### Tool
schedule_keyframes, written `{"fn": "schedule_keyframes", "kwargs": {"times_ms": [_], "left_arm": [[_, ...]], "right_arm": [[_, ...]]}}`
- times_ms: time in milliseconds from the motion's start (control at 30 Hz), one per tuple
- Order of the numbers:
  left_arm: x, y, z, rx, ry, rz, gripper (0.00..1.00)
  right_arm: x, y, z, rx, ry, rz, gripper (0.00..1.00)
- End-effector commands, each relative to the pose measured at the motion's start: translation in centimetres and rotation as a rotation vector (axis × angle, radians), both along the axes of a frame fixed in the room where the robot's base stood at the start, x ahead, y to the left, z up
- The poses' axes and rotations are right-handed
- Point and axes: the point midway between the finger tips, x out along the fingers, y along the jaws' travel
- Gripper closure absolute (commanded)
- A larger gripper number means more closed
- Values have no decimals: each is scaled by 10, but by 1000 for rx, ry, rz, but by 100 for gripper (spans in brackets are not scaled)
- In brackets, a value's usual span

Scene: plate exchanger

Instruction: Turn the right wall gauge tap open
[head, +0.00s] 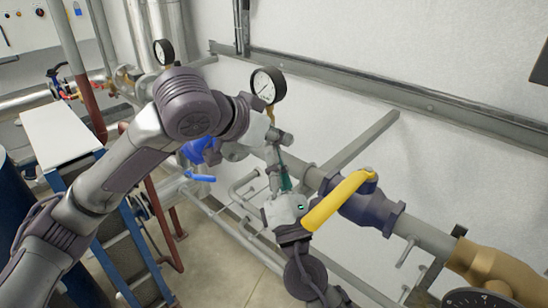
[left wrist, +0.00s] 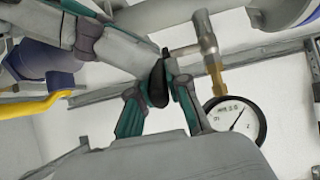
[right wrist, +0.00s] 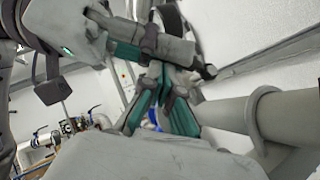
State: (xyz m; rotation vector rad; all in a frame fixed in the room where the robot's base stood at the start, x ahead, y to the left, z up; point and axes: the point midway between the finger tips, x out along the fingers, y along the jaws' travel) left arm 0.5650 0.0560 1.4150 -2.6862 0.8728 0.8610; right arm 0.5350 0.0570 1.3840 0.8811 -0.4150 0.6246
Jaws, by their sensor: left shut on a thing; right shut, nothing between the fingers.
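The right wall gauge (head: 268,85) has a white dial and black rim; it also shows in the left wrist view (left wrist: 235,120). A brass fitting (left wrist: 215,75) joins it to the grey tap body (left wrist: 190,50). My left gripper (left wrist: 160,88) is shut on a small dark piece that looks like the tap handle (left wrist: 157,86), beside the fitting; the fingers partly hide it. In the head view my left gripper (head: 279,140) is just below the gauge. My right gripper (right wrist: 168,85) is shut and empty, close to the left one. The tap's exact angle cannot be told.
A left gauge (head: 163,52) stands further back. A yellow lever (head: 338,200) on a dark valve (head: 372,207) lies right of my right arm. A blue lever (head: 200,177) and grey pipes (head: 420,235) run below. A wall rail (head: 430,105) is behind.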

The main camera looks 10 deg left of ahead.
Motion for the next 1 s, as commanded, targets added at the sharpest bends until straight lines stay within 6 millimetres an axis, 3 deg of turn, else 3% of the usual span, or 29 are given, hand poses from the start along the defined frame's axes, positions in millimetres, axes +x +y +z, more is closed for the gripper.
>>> {"fn": "schedule_keyframes", "kwargs": {"times_ms": [367,400,567,1000], "left_arm": [[0,0,0,1,1,-1,100],[-1,0,0,1,1,-1,82],[-1,0,-2,3,5,-1,58],[-4,4,3,3,2,2,58]], "right_arm": [[5,-6,16,7,-9,-6,100],[5,-6,16,8,-9,-6,100],[5,-6,17,8,-10,-8,100],[4,-5,13,4,-4,-4,100]]}}
